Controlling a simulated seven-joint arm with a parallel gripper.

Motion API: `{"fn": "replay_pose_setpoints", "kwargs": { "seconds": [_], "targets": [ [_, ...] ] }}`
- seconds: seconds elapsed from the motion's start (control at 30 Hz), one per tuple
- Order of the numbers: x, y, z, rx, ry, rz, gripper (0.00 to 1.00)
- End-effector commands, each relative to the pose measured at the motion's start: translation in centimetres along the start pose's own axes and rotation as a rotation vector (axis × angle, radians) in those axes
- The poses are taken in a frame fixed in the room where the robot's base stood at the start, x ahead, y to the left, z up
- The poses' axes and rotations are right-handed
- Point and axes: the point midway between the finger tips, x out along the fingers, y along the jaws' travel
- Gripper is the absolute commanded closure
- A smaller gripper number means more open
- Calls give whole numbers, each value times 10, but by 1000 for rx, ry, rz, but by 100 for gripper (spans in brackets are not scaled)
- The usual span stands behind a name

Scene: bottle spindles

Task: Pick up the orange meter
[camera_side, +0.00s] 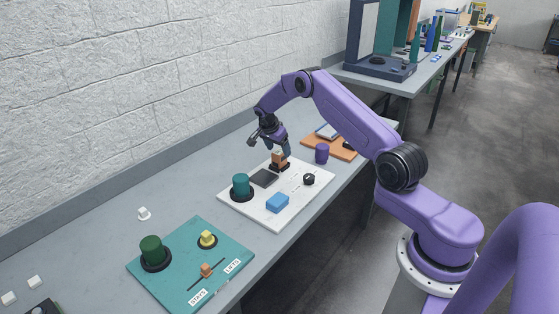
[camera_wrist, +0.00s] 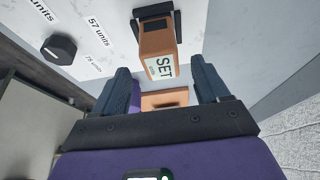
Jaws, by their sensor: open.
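The orange meter (camera_side: 279,159) is a small upright orange block in a black base at the back edge of a white board (camera_side: 265,213). In the wrist view the meter (camera_wrist: 157,38) shows a white label reading "SET" and stands in a black holder (camera_wrist: 152,14). My gripper (camera_side: 270,146) is just above and beside the meter in the side view, pointing down. In the wrist view my gripper (camera_wrist: 163,82) has its two dark blue fingers wide apart and nothing between them. The meter is ahead of the fingertips, roughly centred on the gap. I cannot tell the exact height difference.
The white board also carries a teal cylinder (camera_side: 241,185), a dark flat plate (camera_side: 264,178), a blue block (camera_side: 278,202) and a black knob (camera_side: 309,179). A purple cylinder (camera_side: 322,153) stands near an orange board (camera_side: 345,153). A teal board (camera_side: 180,285) lies front left.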

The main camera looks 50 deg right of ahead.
Motion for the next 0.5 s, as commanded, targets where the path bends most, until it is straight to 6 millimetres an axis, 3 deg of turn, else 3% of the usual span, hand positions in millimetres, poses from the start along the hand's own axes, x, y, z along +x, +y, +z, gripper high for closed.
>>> {"fn": "replay_pose_setpoints", "kwargs": {
  "seconds": [0.2, 0.5],
  "targets": [
    [26, -2, 0, -1, 0, 0, 26],
    [30, -2, 0, -1, 0, -1, 26]
  ]
}}
